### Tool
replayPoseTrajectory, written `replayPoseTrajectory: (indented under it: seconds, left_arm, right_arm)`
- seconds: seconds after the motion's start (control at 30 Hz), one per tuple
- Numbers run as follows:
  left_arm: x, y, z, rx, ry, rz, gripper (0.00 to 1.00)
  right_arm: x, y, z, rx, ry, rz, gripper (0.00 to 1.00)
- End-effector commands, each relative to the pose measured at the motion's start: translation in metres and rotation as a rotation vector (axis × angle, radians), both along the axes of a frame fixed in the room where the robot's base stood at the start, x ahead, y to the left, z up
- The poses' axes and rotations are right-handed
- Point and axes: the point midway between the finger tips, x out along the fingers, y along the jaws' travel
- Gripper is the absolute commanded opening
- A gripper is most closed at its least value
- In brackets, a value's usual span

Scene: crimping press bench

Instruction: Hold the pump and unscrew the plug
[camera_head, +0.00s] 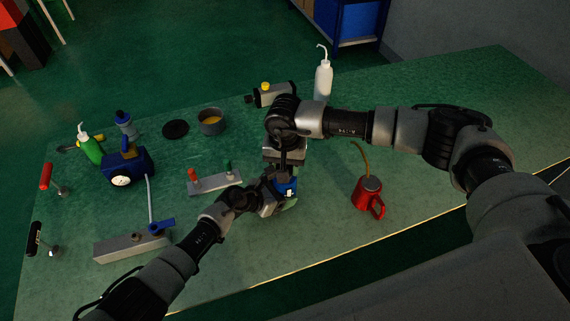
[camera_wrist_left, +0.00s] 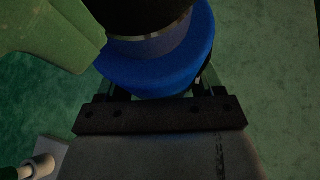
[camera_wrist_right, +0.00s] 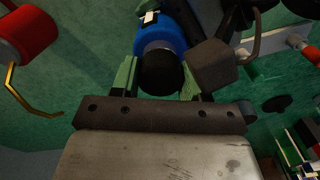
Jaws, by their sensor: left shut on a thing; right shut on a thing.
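The pump (camera_head: 287,186) is a blue body near the middle of the bench, mostly hidden by my grippers. My left gripper (camera_head: 272,194) is shut on its blue part, which also shows in the left wrist view (camera_wrist_left: 165,68). My right gripper (camera_head: 284,172) reaches down from above and is shut on the black plug (camera_wrist_right: 160,73) at the end of the blue body. In the right wrist view the plug lies between the two greenish fingers. Whether the plug has turned cannot be told.
A red can (camera_head: 367,194) with a curved spout stands to the right. A block with red and green knobs (camera_head: 215,182) lies close left. A blue device with a gauge (camera_head: 124,168), a grey pot (camera_head: 211,122) and a white bottle (camera_head: 323,83) stand farther off. The bench's right end is clear.

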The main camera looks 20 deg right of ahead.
Motion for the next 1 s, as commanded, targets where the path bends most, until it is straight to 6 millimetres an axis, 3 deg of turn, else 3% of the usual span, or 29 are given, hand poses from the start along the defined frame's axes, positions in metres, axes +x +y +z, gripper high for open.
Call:
replayPoseTrajectory:
  seconds: [0.17, 0.2, 0.4, 0.77, 1.0]
  left_arm:
    - [-0.0008, -0.0021, 0.0017, -0.003, -0.003, -0.005, 0.37]
    - [-0.0008, -0.0021, 0.0017, -0.003, -0.003, -0.005, 0.37]
    - [-0.0007, -0.0020, 0.0016, -0.003, -0.003, -0.005, 0.37]
    - [0.0003, -0.0007, 0.0012, -0.002, -0.001, 0.000, 0.37]
    - [0.0005, -0.0003, 0.0010, -0.002, -0.002, 0.000, 0.37]
  right_arm:
    - [-0.0008, -0.0019, -0.0033, -0.005, 0.003, -0.004, 0.15]
    - [-0.0008, -0.0019, -0.0033, -0.005, 0.003, -0.004, 0.48]
    - [-0.0007, -0.0011, -0.0026, -0.003, 0.003, -0.003, 0.75]
    - [-0.0005, -0.0005, -0.0012, -0.001, 0.002, -0.044, 0.75]
    - [-0.0006, -0.0016, -0.0016, -0.002, 0.002, -0.323, 0.75]
